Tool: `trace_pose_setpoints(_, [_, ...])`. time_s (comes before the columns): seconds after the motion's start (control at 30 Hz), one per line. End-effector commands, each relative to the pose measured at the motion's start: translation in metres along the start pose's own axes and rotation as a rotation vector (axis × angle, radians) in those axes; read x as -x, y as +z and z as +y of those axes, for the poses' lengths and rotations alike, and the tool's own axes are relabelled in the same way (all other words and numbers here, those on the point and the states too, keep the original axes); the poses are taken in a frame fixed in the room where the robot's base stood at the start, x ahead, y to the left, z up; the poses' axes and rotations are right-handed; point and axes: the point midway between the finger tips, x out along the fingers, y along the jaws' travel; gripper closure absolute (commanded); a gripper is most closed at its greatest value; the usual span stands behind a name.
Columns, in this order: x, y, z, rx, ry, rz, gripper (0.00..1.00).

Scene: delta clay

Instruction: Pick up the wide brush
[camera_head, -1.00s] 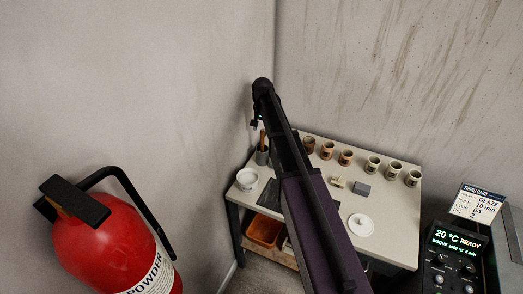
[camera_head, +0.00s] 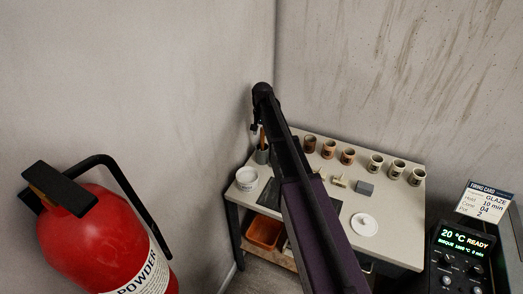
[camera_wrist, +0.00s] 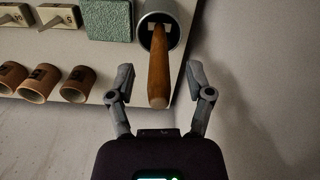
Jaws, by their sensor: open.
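The brush (camera_wrist: 159,75) has a thick wooden handle and stands in a round grey holder (camera_wrist: 168,22) in the wrist view. Its bristles are hidden, so I cannot tell its width. My gripper (camera_wrist: 160,69) is open, with one finger on each side of the handle and a gap on both sides. In the head view, the brush handle (camera_head: 262,134) rises from the dark holder (camera_head: 262,156) at the table's back left corner. My gripper (camera_head: 254,127) is small there, beside the handle top.
The table (camera_head: 398,230) stands in a wall corner. A row of cups (camera_head: 376,162), a grey-green block (camera_head: 365,188), a white lid (camera_head: 364,225) and a white tub (camera_head: 247,179) are on it. A red fire extinguisher (camera_head: 95,235) is at left, a control box (camera_head: 462,255) at right.

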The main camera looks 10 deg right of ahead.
Motion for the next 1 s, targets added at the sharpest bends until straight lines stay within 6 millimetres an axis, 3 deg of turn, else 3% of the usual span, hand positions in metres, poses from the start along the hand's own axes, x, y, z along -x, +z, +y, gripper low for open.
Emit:
trace_pose_setpoints(0.2, [-0.013,0.0,0.0002,0.0,0.0,0.0,0.33])
trace_pose_setpoints(0.87, [-0.0131,-0.0002,0.0005,-0.001,0.0,0.0,0.33])
trace_pose_setpoints(1.0, [-0.0131,-0.0002,0.0006,-0.001,0.0,0.0,0.75])
